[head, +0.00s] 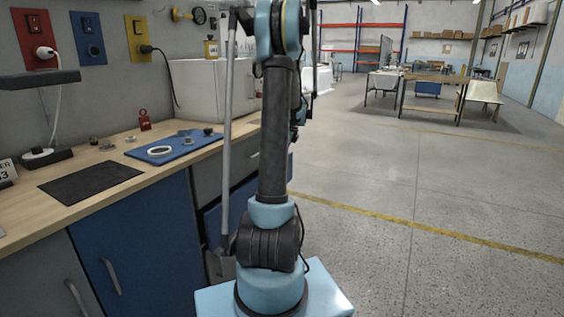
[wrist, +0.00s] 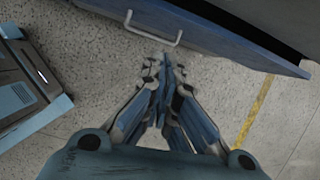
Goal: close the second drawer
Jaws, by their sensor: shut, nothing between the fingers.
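A blue drawer front (wrist: 225,40) with a pale bar handle (wrist: 128,18) crosses the top of the wrist view. The drawer stands pulled out, with a dark space behind its front. My gripper (wrist: 165,64) is shut and empty, its fingertips close to the handle on the outer side of the front; I cannot tell whether they touch. In the head view a blue drawer front (head: 213,222) shows below a grey drawer (head: 208,180) in the workbench, partly covered by my arm. My gripper cannot be made out in the head view.
The wooden worktop (head: 95,208) holds a black mat (head: 90,181), a blue mat (head: 185,143) and small parts. A blue cabinet door (head: 140,250) is left of the drawers. Open concrete floor (head: 400,190) with a yellow line lies to the right.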

